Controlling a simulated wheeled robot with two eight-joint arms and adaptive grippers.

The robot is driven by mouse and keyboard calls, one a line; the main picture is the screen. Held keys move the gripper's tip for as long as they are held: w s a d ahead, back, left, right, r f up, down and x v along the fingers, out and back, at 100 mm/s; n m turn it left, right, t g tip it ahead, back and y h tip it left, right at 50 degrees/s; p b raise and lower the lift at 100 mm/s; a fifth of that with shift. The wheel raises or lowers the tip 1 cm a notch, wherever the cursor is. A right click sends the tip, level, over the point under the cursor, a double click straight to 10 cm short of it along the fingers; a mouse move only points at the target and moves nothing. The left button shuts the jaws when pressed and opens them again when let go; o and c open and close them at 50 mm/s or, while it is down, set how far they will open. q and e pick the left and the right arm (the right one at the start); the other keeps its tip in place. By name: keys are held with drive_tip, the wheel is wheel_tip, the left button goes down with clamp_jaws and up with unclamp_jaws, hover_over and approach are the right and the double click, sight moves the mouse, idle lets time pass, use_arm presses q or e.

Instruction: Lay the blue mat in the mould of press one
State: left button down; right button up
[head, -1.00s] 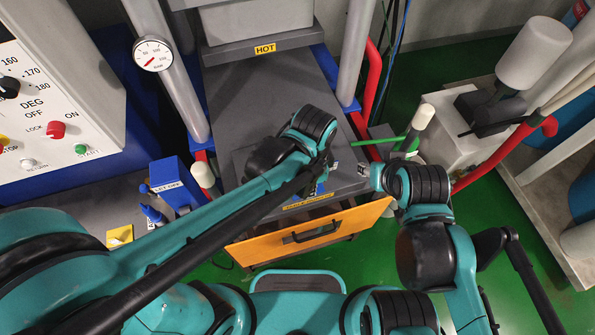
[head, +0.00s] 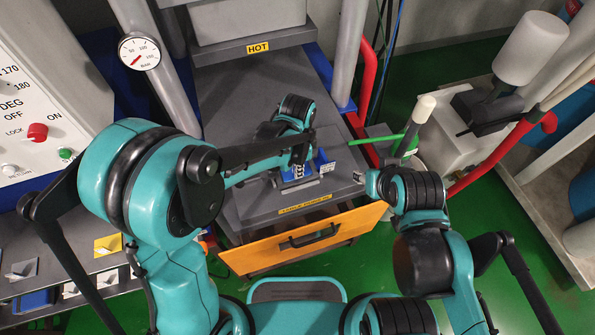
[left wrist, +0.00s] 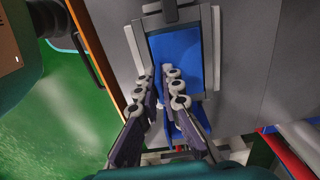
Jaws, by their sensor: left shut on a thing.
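My left gripper (head: 298,170) is over the dark plate on the press bed, and it also shows in the left wrist view (left wrist: 161,80). Its fingers are shut on the blue mat (left wrist: 180,55), which shows beyond and below them. A small blue part of the mat (head: 321,158) shows beside the gripper in the head view. In the left wrist view the mat lies within the light grey edges of the mould (left wrist: 214,45). I cannot tell whether it lies flat on the bottom. My right gripper (head: 370,182) is at the right of the plate; its finger opening is unclear.
The upper press block with the HOT label (head: 258,47) is behind the bed. An orange drawer front (head: 300,245) with a black handle is below it. A gauge (head: 139,52) and press columns stand at the sides. A green rod (head: 375,138) is near my right gripper.

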use_arm(q)
drive_tip(key=shift+f, duration=0.35)
drive_tip(key=shift+f, duration=0.2)
drive_tip(key=c, duration=1.7)
unclamp_jaws()
drive_tip(key=shift+r, duration=0.15)
drive_tip(key=shift+r, duration=0.25)
wheel_tip(320, 180, up, 12)
drive_tip(key=p, duration=0.3)
drive_tip(key=shift+f, duration=0.15)
